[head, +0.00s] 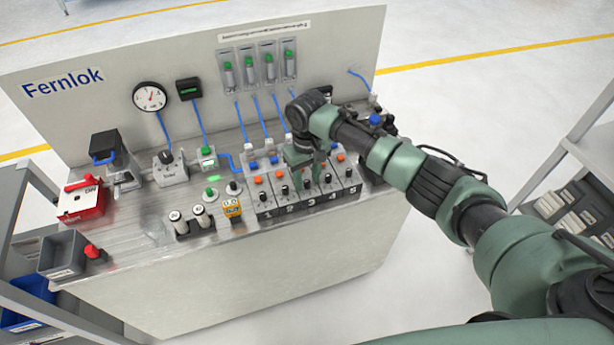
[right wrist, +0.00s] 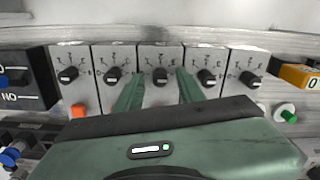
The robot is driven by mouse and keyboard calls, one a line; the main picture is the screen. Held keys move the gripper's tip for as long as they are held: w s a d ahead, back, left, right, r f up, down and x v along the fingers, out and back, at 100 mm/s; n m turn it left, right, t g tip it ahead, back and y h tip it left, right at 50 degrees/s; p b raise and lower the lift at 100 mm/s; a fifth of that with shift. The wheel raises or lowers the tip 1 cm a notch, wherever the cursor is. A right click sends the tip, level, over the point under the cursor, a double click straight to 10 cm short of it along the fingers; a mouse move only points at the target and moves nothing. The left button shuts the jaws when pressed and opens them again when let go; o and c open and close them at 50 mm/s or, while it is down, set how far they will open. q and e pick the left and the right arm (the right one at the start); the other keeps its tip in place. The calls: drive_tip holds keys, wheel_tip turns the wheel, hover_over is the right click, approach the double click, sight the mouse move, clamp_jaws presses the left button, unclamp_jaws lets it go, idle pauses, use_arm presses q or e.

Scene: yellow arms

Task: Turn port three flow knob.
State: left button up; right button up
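The port block (head: 305,205) has several grey modules in a row, numbered 1 to 5, each with a black flow knob. The port three knob (right wrist: 160,76) is the middle one in the right wrist view, its white pointer mark visible. My right gripper (right wrist: 160,88) is open, with one green finger on each side of that knob and a visible gap to it on both sides. In the head view my right gripper (head: 305,168) comes down over the middle of the block and partly hides it. My left gripper is not in view.
Neighbouring knobs (right wrist: 114,75) (right wrist: 207,76) stand close outside the fingers. Blue tubes (head: 262,117) rise to the back panel behind the block. A red box (head: 82,203) and grey bin (head: 63,254) sit at the bench's left.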

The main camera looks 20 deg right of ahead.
drive_tip(key=shift+f, duration=0.15)
clamp_jaws()
